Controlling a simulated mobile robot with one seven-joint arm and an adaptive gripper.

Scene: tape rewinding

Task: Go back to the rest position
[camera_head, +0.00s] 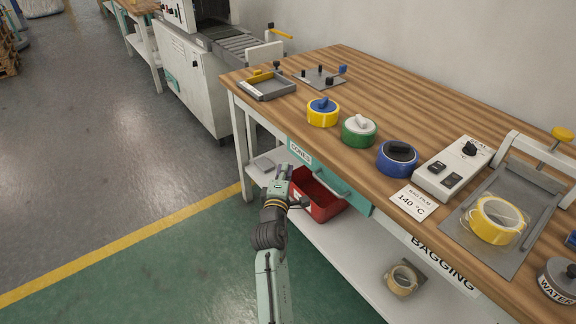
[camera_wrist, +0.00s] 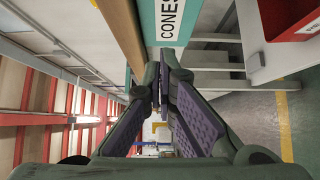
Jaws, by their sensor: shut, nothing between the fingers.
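My gripper (camera_head: 283,173) is in front of the workbench, at about the height of the teal drawer labelled CONES (camera_head: 300,152). Its fingers point up and away in the head view. In the wrist view, my gripper (camera_wrist: 160,62) has its fingertips together with nothing between them. The CONES label (camera_wrist: 170,20) is close by at the top of the wrist view. I cannot tell whether the gripper touches the drawer front.
The wooden bench (camera_head: 330,66) holds yellow (camera_head: 322,118), green (camera_head: 358,137) and blue (camera_head: 397,167) tape rolls, a control box (camera_head: 452,168) and a sealer plate. A red bin (camera_head: 325,207) is on the lower shelf. The floor to the left (camera_head: 110,150) is clear.

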